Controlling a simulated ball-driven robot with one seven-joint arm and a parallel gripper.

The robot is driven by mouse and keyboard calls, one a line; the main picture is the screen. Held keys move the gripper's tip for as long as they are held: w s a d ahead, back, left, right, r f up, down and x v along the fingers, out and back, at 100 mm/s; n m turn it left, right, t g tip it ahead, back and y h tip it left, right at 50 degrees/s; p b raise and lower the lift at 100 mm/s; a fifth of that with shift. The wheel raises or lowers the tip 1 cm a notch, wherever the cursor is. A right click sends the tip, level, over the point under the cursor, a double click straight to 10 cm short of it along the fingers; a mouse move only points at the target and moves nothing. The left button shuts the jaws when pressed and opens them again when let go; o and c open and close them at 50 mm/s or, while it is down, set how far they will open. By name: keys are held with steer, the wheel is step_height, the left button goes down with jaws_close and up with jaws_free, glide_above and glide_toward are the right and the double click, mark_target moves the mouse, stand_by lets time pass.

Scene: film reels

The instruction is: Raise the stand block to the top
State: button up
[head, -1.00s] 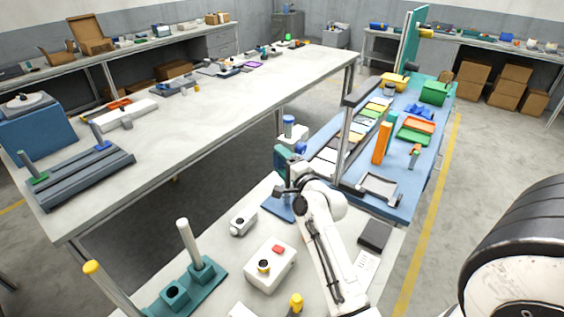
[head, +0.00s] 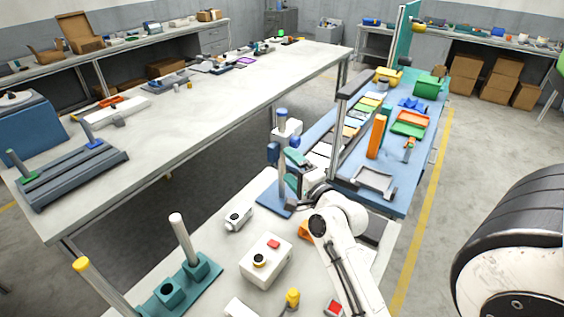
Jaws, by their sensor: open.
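A stand with a flat blue base (head: 271,203) stands on the near white table, left of my arm. Its upright grey post rises from the base. A dark blue knob (head: 273,153) shows beside the post, about halfway up; it seems to belong to the stand block, whose outline is hard to make out. My gripper (head: 299,190) is open and low beside the post, at the end of my white arm. Its fingers are small and partly hidden by the wrist, and I cannot tell whether they touch the stand.
A white box with a red button (head: 266,261), a small white device (head: 238,217) and a teal holder with a post (head: 190,283) stand to the left. A blue bench (head: 392,199) with an orange block (head: 376,137) and trays lies behind right. A long grey table (head: 180,122) is at left.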

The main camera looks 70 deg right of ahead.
steer(key=shift+v, duration=1.45)
